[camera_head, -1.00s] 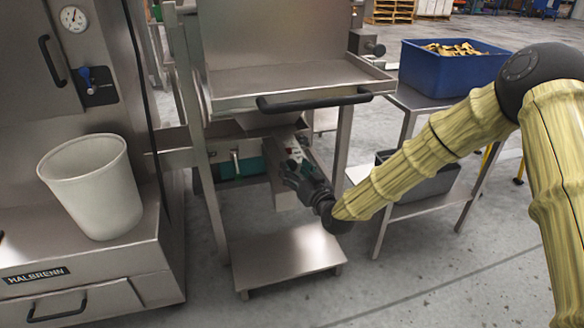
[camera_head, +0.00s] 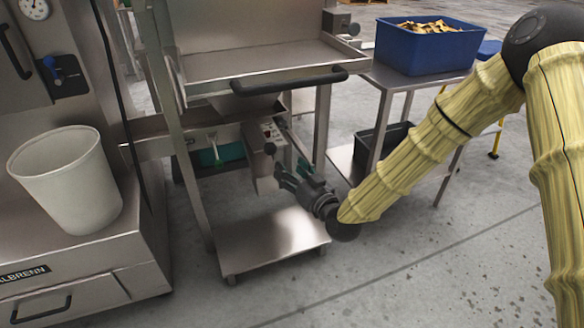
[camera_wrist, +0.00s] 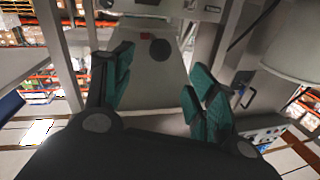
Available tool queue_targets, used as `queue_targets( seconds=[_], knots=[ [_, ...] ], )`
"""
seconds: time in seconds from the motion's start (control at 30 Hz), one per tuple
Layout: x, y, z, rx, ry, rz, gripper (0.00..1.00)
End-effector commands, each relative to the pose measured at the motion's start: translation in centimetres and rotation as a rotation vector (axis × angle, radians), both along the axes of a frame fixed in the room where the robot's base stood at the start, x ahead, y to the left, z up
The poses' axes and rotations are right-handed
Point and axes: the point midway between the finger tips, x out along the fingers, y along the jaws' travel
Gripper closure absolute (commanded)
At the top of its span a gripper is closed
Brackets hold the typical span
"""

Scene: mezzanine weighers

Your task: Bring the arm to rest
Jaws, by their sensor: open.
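My gripper (camera_head: 284,172) is at the end of my yellow-sleeved arm, in front of the steel weigher frame (camera_head: 190,200) and above its low steel platform (camera_head: 270,240). In the wrist view, my gripper (camera_wrist: 160,90) shows its two green-padded fingers spread apart with nothing between them. Past the fingers is a pale panel with a dark round knob (camera_wrist: 159,50). In the head view, a small control box (camera_head: 264,150) with a dark knob is close behind the fingertips; I cannot tell whether they touch.
A white bin (camera_head: 68,180) stands on the steel machine at left. A blue crate (camera_head: 425,52) of yellowish pieces sits on a side table (camera_head: 385,78), with a dark bin (camera_head: 383,145) on its lower shelf. A black handle bar (camera_head: 288,80) crosses above my gripper. The floor at front right is clear.

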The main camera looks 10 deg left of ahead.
Motion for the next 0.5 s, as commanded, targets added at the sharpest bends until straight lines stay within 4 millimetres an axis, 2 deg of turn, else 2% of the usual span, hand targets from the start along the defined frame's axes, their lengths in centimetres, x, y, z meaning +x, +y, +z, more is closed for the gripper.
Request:
queue_targets(
  seconds=[0.17, 0.27, 0.37, 0.5],
  knots=[
    [-0.1, 0.0, -0.2, -0.001, 0.004, 0.000, 0.43],
    [-0.6, -0.6, -1.8, -0.018, 0.039, -0.005, 0.43],
    [-1.8, -1.8, -5.0, -0.054, 0.117, -0.018, 0.43],
    [-4.9, -4.6, -11.6, -0.131, 0.278, -0.045, 0.43]
  ],
)
